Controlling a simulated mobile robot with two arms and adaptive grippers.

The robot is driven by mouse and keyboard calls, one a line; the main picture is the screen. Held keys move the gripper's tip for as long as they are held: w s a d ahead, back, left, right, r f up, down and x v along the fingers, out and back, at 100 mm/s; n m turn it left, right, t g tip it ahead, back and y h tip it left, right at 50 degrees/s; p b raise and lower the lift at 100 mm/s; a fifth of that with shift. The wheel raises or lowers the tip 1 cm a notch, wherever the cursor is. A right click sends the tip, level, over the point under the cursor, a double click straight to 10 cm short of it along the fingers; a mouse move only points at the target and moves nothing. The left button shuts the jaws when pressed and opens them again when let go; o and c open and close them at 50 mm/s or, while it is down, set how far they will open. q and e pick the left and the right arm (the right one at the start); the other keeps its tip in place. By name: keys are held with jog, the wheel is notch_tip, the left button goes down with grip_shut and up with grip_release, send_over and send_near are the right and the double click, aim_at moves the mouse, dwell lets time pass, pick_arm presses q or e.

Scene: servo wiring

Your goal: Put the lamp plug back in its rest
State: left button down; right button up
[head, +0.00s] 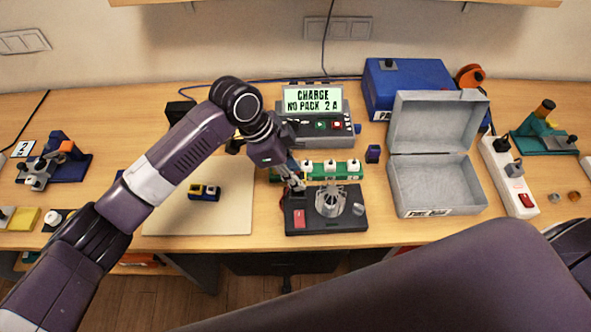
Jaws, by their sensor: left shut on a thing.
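My left gripper (297,184) reaches in from the left and points down at the back left of a black device (352,222) with a red switch and a round silver part. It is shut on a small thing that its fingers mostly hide. I cannot tell whether that thing is the lamp plug, or whether it touches the device. I cannot pick out the plug's rest for certain. A white power strip (525,191) at the right holds a black plug (501,146) and a grey plug (514,169). My right gripper is out of view.
A green strip (345,168) with white pieces lies just behind the black device. A charger (340,138) reading "CHARGE NO PACK 2 A" stands behind that. An open grey box (432,187) is to the right. A beige mat (225,222) holds a small blue-yellow piece (204,192).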

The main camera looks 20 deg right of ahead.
pick_arm(q)
notch_tip(320, 180, down, 2)
jog(key=shift+f+b, duration=0.1)
jog(key=shift+b, duration=0.3)
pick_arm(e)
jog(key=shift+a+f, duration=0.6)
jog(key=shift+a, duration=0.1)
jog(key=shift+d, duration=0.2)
pick_arm(q)
jog(key=shift+p, duration=0.3)
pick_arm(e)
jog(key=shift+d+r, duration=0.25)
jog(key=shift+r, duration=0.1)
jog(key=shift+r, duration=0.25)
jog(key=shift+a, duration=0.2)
pick_arm(q)
jog(key=shift+p, duration=0.5)
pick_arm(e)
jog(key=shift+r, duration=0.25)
